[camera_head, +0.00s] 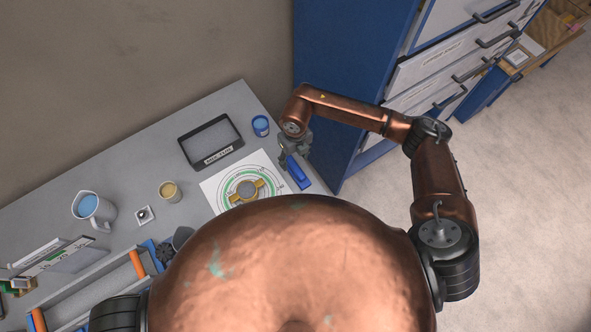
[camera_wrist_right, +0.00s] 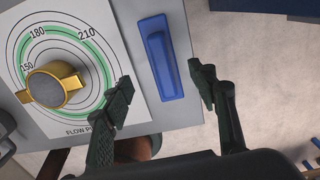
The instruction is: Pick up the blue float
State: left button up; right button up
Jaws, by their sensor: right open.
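The blue float (camera_head: 298,172) is a long blue block with a raised ridge. It lies at the right end of the grey bench, beside the printed dial sheet. In the right wrist view the blue float (camera_wrist_right: 164,57) lies ahead of the fingertips and between their lines, apart from both. My right gripper (camera_head: 290,150) is above the bench end near the float; in its wrist view the right gripper (camera_wrist_right: 161,86) is open and empty. My left gripper is not in view.
The dial sheet (camera_head: 213,187) carries a grey and yellow knob (camera_head: 247,190). A black tray (camera_head: 184,150), blue cup (camera_head: 261,126), yellow cup (camera_head: 170,191) and mug (camera_head: 95,212) stand on the bench. A blue drawer cabinet (camera_head: 340,60) rises behind. The bench edge is close to the float.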

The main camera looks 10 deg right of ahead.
aim_at(296, 168)
jog(key=shift+w+d+f, duration=0.1)
jog(key=shift+d+f, duration=0.2)
jog(key=shift+f, duration=0.9)
jog(key=shift+s+f+p, duration=0.25)
jog(key=shift+f+p, duration=0.25)
jog(key=shift+f, duration=0.1)
jog(key=f, duration=0.2)
jog(key=f+p, duration=0.1)
jog(key=shift+s+a+f, duration=0.1)
jog(key=shift+s+f, duration=0.15)
jog(key=shift+f, duration=0.3)
jog(key=c, duration=1.3)
jog(key=shift+w+r, duration=0.1)
jog(key=shift+r, duration=0.05)
jog(key=shift+c, duration=0.2)
